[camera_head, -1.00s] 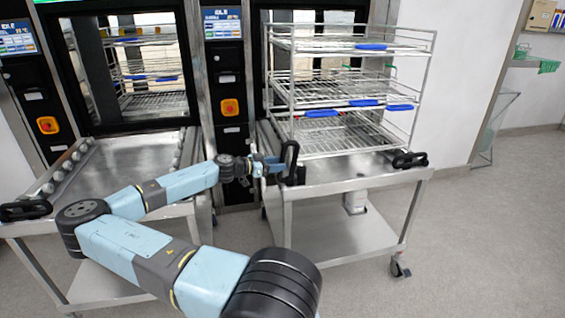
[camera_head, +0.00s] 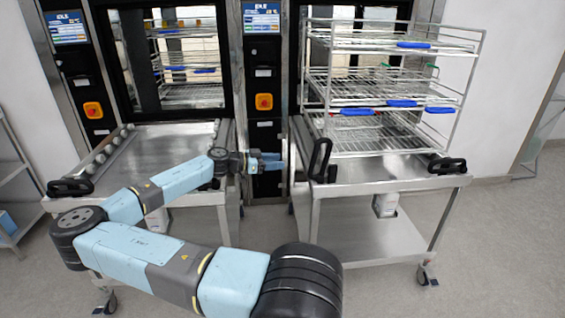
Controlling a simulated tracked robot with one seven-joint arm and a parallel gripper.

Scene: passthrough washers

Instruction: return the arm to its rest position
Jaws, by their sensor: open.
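My arm stretches from the bottom middle of the head view to the left, folds at a dark elbow joint, then reaches forward and right. My gripper (camera_head: 272,162) is at its end, in front of the dark panel between the two washers. It is open, and no object shows in it. It is to the left of the black handle (camera_head: 319,160) of the right cart, with a gap between them. The fingers are small in this view.
The right cart (camera_head: 365,172) carries a wire rack (camera_head: 392,75) with blue clips. The left cart (camera_head: 165,150), a roller-edged trolley, stands at the left washer (camera_head: 170,60), partly behind my arm. A shelf (camera_head: 12,180) is at far left. Floor at right is clear.

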